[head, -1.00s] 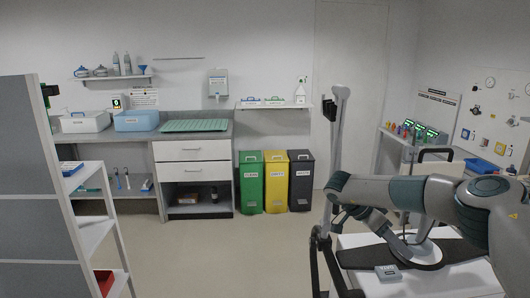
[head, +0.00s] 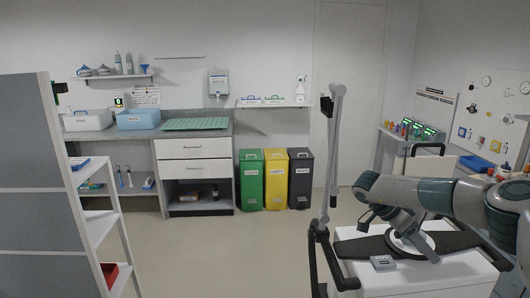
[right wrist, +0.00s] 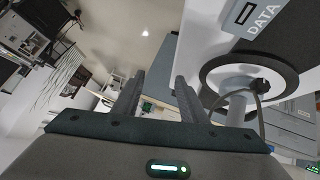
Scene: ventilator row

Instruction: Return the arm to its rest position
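My right arm comes in from the right in the head view, bent above the white cart top (head: 350,245). My right gripper (head: 364,224) is small and dark there, left of the bend and above the cart. In the right wrist view its two dark fingers (right wrist: 158,80) stand apart with nothing between them, so it is open and empty. A white ring-shaped base (head: 408,244) on the cart is partly covered by my arm; it also shows beside the fingers in the right wrist view (right wrist: 212,78). My left gripper is not in view.
A small grey box (head: 383,263) lies on the cart. A grey pole (head: 333,150) stands at the cart's left. A shelf unit (head: 45,190) is at far left. Green (head: 251,182), yellow (head: 277,182) and dark (head: 301,182) bins stand by the wall. The middle floor is clear.

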